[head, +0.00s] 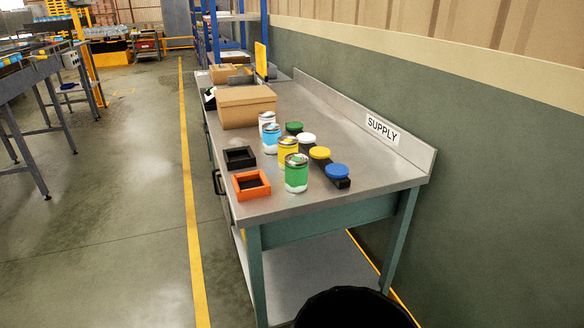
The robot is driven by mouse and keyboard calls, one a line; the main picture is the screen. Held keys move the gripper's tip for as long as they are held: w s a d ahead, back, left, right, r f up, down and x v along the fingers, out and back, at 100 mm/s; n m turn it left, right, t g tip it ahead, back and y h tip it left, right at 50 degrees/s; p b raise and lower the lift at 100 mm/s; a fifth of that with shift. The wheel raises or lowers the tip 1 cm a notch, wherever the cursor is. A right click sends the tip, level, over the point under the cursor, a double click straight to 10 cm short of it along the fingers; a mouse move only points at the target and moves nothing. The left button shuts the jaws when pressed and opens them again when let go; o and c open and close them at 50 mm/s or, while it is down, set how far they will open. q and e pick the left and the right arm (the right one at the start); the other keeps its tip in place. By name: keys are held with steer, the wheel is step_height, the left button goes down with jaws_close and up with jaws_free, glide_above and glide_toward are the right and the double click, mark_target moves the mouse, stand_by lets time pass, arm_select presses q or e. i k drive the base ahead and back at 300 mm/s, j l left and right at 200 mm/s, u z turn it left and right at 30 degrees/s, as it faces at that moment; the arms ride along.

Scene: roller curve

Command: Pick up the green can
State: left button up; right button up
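The green can (296,173) stands upright near the front of the grey metal supply table (330,208). It has a green band, a white lower part and a metal-looking top. A yellow can (288,152) stands just behind it, and a blue can (270,138) and a white can (266,121) stand farther back. The green can partly overlaps the yellow one in the picture. Neither of my grippers shows in the head view.
A dark rack with green, white, yellow and blue lids (337,171) lies right of the cans. An orange tray (251,184) and a black tray (240,157) sit left. A cardboard box (246,106) stands behind. A black bin (352,308) stands at the table's front. Floor left is open.

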mark_target(296, 163)
steer(key=i+j+z, duration=0.1)
steer(key=j, duration=0.2)
steer(key=i+j+z, duration=0.2)
steer(key=i+j, duration=0.15)
steer(key=j, duration=0.3)
steer(key=i+j+z, duration=0.1)
steer(key=j, duration=0.2)
